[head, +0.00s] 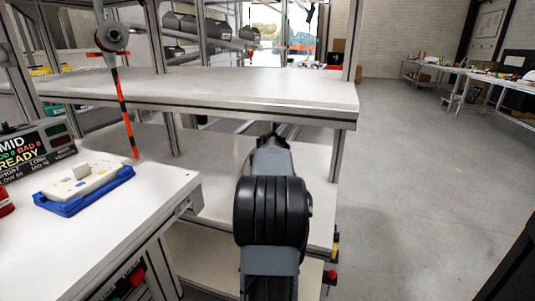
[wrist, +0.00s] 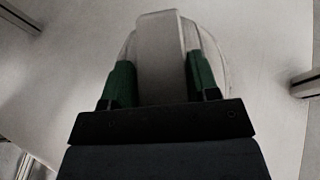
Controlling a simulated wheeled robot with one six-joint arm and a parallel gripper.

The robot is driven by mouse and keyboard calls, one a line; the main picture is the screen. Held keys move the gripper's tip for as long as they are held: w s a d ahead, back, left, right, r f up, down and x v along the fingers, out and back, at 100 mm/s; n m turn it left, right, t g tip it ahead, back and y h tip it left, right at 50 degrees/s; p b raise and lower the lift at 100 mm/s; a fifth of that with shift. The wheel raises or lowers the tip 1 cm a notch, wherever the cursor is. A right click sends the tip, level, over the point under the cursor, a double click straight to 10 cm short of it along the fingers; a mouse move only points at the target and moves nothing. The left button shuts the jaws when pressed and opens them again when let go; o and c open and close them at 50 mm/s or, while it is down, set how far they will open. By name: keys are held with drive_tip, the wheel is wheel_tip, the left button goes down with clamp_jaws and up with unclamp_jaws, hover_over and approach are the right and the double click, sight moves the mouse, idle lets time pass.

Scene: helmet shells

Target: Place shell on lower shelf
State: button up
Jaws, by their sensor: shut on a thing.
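In the wrist view my gripper (wrist: 161,92) has its two green-padded fingers closed on the raised ridge of a pale grey, rounded shell (wrist: 158,45). The shell's dome shows around and beyond the fingers. A pale flat surface (wrist: 70,65) lies behind it; I cannot tell whether the shell touches it. In the head view my arm reaches forward over the lower shelf (head: 215,160), under the level of the upper shelf (head: 220,90).
The upper shelf's front edge and the metal posts (head: 337,155) stand close to my arm. A further board (head: 205,260) lies below. A bench at left holds a blue tray (head: 85,190) and a display (head: 35,150). The visible lower shelf left of my arm is clear.

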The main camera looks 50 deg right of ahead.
drive_tip(key=shift+f, duration=0.25)
drive_tip(key=o, duration=1)
drive_tip(key=shift+f, duration=0.2)
drive_tip(key=o, duration=0.5)
drive_tip(key=shift+r, duration=0.1)
drive_tip(key=shift+c, duration=0.2)
drive_tip(key=shift+s+r, duration=0.1)
drive_tip(key=shift+r, duration=0.15)
drive_tip(key=p+v, duration=0.1)
drive_tip(key=v, duration=0.5)
drive_tip(key=shift+s+a+r, duration=0.1)
drive_tip(key=shift+s+a, duration=0.25)
drive_tip(key=shift+a, duration=0.2)
